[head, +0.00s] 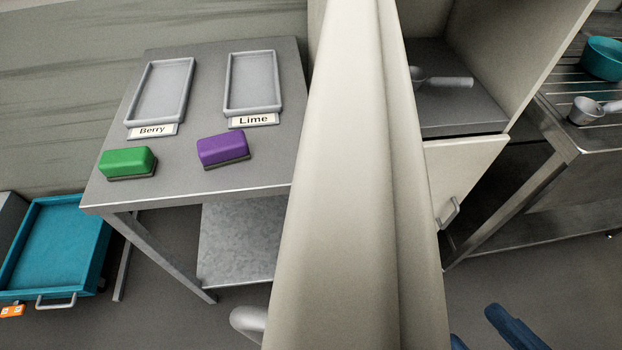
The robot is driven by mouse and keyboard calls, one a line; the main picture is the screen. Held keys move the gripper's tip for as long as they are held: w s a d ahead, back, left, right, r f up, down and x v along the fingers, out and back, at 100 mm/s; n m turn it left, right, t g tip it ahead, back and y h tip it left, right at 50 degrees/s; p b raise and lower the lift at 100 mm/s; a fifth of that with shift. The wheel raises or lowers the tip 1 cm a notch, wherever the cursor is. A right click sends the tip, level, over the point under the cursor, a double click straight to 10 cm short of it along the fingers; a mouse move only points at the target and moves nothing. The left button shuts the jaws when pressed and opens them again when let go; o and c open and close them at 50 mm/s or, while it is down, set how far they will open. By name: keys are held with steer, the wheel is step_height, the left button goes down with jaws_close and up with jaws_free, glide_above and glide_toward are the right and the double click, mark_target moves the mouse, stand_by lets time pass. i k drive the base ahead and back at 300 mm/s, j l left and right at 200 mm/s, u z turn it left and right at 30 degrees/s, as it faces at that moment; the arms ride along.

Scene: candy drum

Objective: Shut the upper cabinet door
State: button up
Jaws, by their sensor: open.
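The upper cabinet door (340,200) is a tall cream panel standing wide open, seen nearly edge-on and close to the camera. A rounded grey handle (248,322) shows at its lower left, partly cut off by the frame. Right of the door, the upper compartment (460,112) is open, with a grey floor and a metal scoop (440,81) lying inside. My gripper (478,328) shows only as blue finger parts at the bottom edge, right of the door and apart from it. It is open, and nothing shows between its fingers.
The lower cabinet door (465,175) is shut. Left stands a grey table (200,195) with two trays labelled Berry and Lime, and green and purple blocks. A metal rack (570,150) with a teal pot and a pan stands right.

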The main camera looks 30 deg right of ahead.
mark_target(359, 266)
steer(key=i+j, duration=0.1)
steer(key=j, duration=0.2)
steer(key=j+z, duration=0.15)
steer(key=j, duration=0.15)
steer(key=k+j, duration=0.65)
steer(key=j, duration=0.7)
steer(key=i+j, duration=0.1)
steer(key=j, duration=0.6)
steer(key=i+j, duration=0.1)
steer(key=j, duration=0.35)
steer(key=i+z, duration=0.05)
